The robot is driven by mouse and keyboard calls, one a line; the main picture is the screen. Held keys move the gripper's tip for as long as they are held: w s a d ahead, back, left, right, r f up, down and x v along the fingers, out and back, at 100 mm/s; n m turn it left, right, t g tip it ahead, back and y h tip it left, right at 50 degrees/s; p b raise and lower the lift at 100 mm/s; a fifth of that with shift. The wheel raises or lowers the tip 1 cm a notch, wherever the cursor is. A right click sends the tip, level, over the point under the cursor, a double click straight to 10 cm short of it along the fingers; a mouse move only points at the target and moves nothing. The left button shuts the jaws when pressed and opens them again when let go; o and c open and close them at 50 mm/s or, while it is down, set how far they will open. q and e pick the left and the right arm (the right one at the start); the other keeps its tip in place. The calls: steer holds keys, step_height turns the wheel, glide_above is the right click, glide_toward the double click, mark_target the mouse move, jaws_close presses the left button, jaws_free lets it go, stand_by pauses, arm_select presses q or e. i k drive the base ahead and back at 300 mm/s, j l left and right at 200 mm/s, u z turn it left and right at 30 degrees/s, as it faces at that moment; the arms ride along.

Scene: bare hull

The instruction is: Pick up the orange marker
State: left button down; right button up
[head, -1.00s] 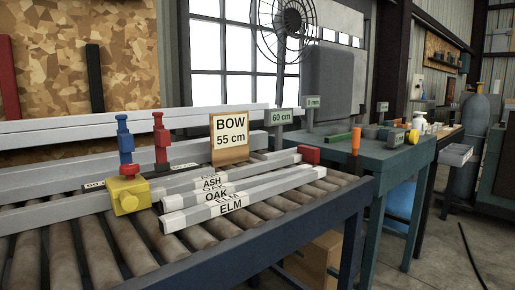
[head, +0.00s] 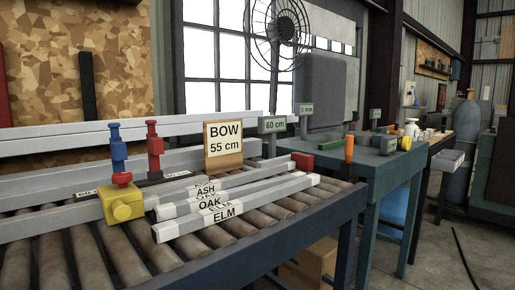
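An orange marker (head: 349,148) stands upright near the left front edge of the teal table (head: 384,162), to the right of the roller bench. It looks like a small orange cylinder, and nothing covers it. Neither of my grippers shows in the head view.
A roller bench (head: 270,236) fills the front, bearing pale bars labelled ASH, OAK and ELM (head: 222,215), a BOW 55 cm sign (head: 224,146), and a yellow block (head: 122,204) beside blue and red clamps. A yellow roll (head: 405,143) and white bottle (head: 412,127) lie beyond the marker. Floor at right is mostly open.

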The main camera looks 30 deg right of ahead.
mark_target(349, 140)
steer(key=z, duration=1.45)
steer(key=i+l, duration=0.15)
steer(key=i+l+u, duration=0.3)
steer(key=u, duration=0.15)
steer(key=i+l+u, duration=0.45)
